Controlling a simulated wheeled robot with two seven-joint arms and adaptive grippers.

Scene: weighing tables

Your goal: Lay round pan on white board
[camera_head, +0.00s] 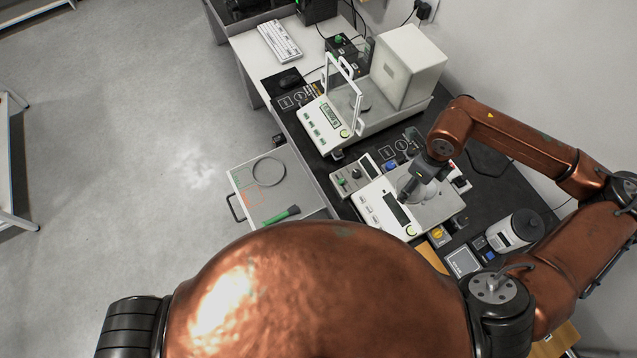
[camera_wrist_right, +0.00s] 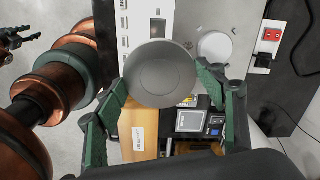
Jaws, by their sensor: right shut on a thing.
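My right gripper (camera_wrist_right: 165,80) is shut on the round pan (camera_wrist_right: 160,74), a grey disc held between its green fingers. In the head view my right gripper (camera_head: 404,196) is over the front weighing scale (camera_head: 372,210) and hides part of the pan. I cannot tell whether the pan touches the scale. The white board (camera_head: 243,181) is left of the dark table, with a thin dark ring, a faint orange outline and a green-handled tool on it. A dark claw-like shape, likely my left gripper (camera_wrist_right: 20,38), shows at the left of the right wrist view; its opening is unclear.
A second scale (camera_head: 322,118) with an upright frame and a white box (camera_head: 408,66) stand farther back. Small devices surround the front scale. A white and dark container (camera_head: 515,231) stands at the right. The floor left of the board is clear.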

